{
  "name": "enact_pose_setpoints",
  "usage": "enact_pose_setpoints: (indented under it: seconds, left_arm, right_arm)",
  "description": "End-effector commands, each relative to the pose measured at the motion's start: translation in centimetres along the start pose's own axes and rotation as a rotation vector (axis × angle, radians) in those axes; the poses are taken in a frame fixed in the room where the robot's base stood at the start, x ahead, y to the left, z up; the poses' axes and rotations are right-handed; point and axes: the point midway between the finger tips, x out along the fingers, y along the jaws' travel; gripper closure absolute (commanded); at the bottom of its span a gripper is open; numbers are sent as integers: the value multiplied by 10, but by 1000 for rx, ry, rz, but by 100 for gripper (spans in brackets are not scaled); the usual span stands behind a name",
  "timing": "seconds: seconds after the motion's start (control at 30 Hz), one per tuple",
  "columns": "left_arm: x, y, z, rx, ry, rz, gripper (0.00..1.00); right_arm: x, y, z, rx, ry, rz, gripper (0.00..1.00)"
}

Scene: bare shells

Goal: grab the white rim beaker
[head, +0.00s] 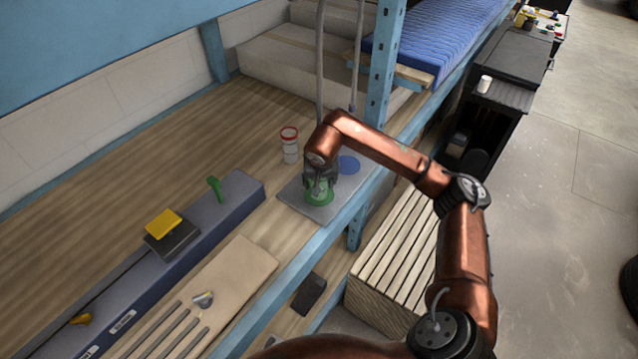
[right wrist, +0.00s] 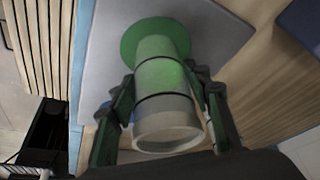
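The white rim beaker (right wrist: 166,100) is a clear cylinder with dark bands and a pale rim, tinted green. In the right wrist view it is on the green disc (right wrist: 155,38). My right gripper (right wrist: 163,92) has a finger on each side of it, both seeming to touch its wall. In the head view my right gripper (head: 320,186) points down over the green disc (head: 319,197) and mostly hides the beaker. My left gripper is not in view.
A red-rimmed beaker (head: 290,146) stands on the wooden shelf just left of my gripper. The grey plate (head: 292,196) also bears a blue disc (head: 348,165). A blue post (head: 385,60) rises behind my arm. A long grey box (head: 215,228) lies at left.

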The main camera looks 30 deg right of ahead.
Motion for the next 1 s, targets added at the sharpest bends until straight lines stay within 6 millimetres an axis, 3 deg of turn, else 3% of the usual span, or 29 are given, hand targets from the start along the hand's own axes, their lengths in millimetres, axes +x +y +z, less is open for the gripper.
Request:
enact_pose_setpoints:
  seconds: [0.37, 0.67, 0.87, 1.0]
  left_arm:
    - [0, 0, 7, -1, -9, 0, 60]
    - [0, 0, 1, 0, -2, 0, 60]
    - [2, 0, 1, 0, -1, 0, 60]
    - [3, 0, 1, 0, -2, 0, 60]
  right_arm:
    - [0, 0, 0, 0, 0, 0, 83]
    - [-2, 0, -1, 0, 1, 0, 84]
    - [-16, 0, -8, 1, 4, -1, 84]
    - [-24, 1, 18, -4, 2, 1, 84]
